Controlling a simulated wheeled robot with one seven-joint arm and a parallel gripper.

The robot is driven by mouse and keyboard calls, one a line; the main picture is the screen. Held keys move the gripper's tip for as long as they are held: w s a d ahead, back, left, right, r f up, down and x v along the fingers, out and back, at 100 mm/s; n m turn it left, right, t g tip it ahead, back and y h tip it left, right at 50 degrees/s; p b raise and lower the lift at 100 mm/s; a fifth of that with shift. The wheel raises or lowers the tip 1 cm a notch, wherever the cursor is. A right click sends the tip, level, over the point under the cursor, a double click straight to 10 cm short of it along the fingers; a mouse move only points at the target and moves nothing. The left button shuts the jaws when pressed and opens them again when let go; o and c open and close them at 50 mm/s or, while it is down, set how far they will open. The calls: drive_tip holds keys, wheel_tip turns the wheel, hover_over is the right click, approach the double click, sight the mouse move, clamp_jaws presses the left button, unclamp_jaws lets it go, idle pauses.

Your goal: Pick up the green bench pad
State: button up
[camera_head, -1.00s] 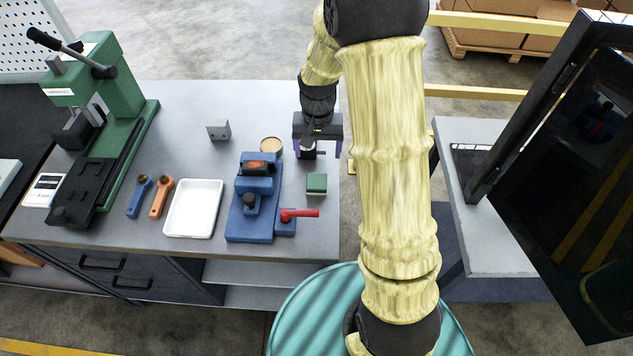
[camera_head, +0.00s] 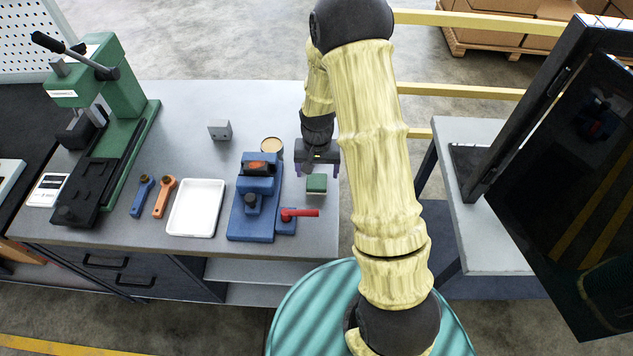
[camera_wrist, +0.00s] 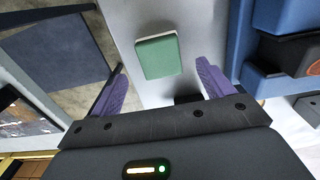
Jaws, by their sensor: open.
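The green bench pad (camera_head: 316,183) is a small block with a green top and a pale lower side, lying on the grey bench top near its right edge. It also shows in the wrist view (camera_wrist: 158,56), ahead of the fingers and roughly between their lines. My gripper (camera_head: 317,170) is just beyond the pad in the head view, apart from it. In the wrist view its two purple fingers (camera_wrist: 160,82) are spread wide with nothing between them. Whether the fingertips are level with the pad I cannot tell.
A blue fixture (camera_head: 252,205) with a red handle (camera_head: 300,213) stands left of the pad. A round tin (camera_head: 271,145), a grey block (camera_head: 220,130) and a white tray (camera_head: 196,208) lie further left. The bench edge is close on the pad's right.

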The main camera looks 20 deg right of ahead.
sight(317, 181)
drive_tip(key=shift+a+f+p, duration=0.1)
drive_tip(key=shift+f+p, duration=0.35)
drive_tip(key=shift+f, duration=1.45)
drive_tip(key=shift+s, duration=0.1)
drive_tip(key=shift+s, duration=0.15)
drive_tip(key=c, duration=1.1)
